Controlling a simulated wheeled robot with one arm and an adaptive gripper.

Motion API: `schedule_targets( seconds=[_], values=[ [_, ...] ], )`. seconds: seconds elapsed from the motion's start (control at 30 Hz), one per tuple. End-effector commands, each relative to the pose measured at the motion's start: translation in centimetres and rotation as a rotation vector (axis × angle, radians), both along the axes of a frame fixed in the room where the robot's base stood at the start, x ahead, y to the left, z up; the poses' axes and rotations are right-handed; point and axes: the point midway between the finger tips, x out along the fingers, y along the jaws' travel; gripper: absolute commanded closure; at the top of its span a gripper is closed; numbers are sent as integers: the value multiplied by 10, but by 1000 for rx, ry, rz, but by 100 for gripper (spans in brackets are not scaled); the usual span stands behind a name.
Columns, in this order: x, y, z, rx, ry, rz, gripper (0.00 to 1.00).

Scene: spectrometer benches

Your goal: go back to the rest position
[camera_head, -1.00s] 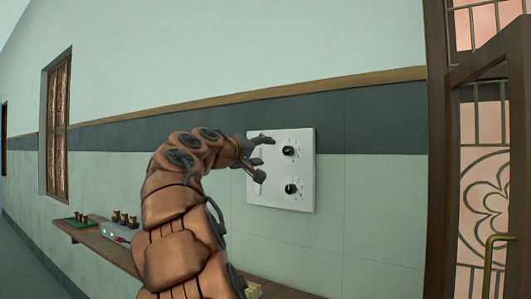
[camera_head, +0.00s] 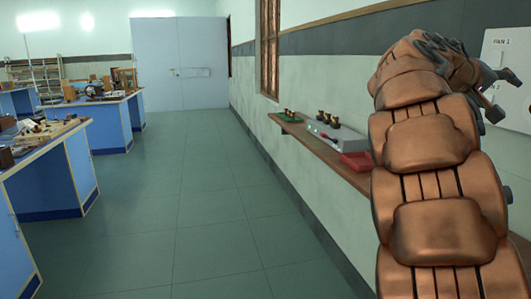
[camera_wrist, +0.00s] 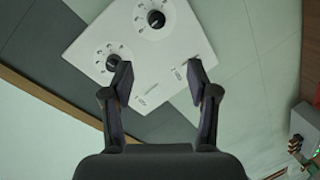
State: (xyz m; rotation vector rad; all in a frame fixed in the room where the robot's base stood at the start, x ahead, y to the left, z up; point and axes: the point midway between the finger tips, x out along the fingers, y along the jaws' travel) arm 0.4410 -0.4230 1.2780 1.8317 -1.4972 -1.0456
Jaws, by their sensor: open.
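My gripper (camera_wrist: 160,82) is open and empty in the wrist view, its two dark fingers apart in front of a white wall panel (camera_wrist: 150,50). The panel carries two black dials with printed scales, an upper dial (camera_wrist: 156,19) and another dial (camera_wrist: 112,63). The fingertips overlap the panel in the picture; I cannot tell whether they touch it. In the head view my copper arm fills the right side, and my gripper (camera_head: 500,95) shows at the right edge near the panel (camera_head: 505,60), which is partly cut off.
A wooden wall shelf (camera_head: 318,148) holds a grey device (camera_head: 335,138), a green board (camera_head: 286,116) and a red box (camera_head: 357,161). Blue benches (camera_head: 70,165) with equipment stand on the left. The green floor aisle (camera_head: 185,200) is clear towards a pale double door (camera_head: 180,65).

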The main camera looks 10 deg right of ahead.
Motion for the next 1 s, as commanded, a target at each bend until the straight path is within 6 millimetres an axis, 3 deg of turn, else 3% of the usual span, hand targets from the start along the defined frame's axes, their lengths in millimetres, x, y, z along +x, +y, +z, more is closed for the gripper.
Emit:
schedule_targets(
  seconds=[0.27,0.57,0.8,1.0],
  values=[
    [-13,60,-123,322,61,70,41],
    [-47,158,-254,671,172,147,41],
    [-99,255,-346,936,307,206,41],
    [-156,331,-404,1122,442,244,41]
  ],
)
